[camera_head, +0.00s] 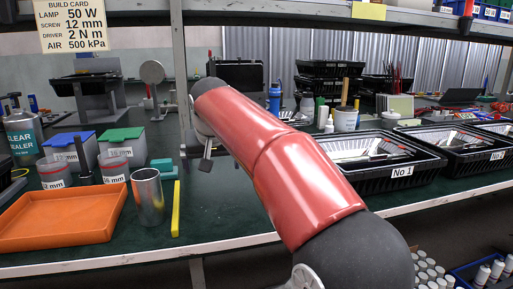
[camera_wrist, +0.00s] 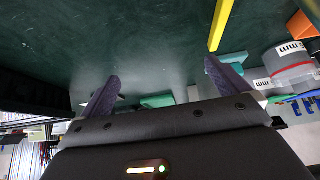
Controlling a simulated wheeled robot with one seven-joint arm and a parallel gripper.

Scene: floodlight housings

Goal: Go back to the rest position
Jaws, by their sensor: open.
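My gripper (camera_wrist: 163,88) is open in the wrist view, its two dark fingers wide apart with nothing between them. The dark green bench top (camera_wrist: 120,40) fills the view beyond the fingertips. In the head view my gripper (camera_head: 203,160) hangs over the bench at the middle left, partly hidden behind my red arm. It is to the right of the teal block (camera_head: 163,165) and apart from the black bin marked No 1 (camera_head: 395,178). I cannot tell its exact height above the bench.
Grey boxes with blue (camera_head: 69,139) and green (camera_head: 120,135) lids stand behind. A shelf post (camera_head: 181,70) rises near my arm. Bare bench lies left of my arm.

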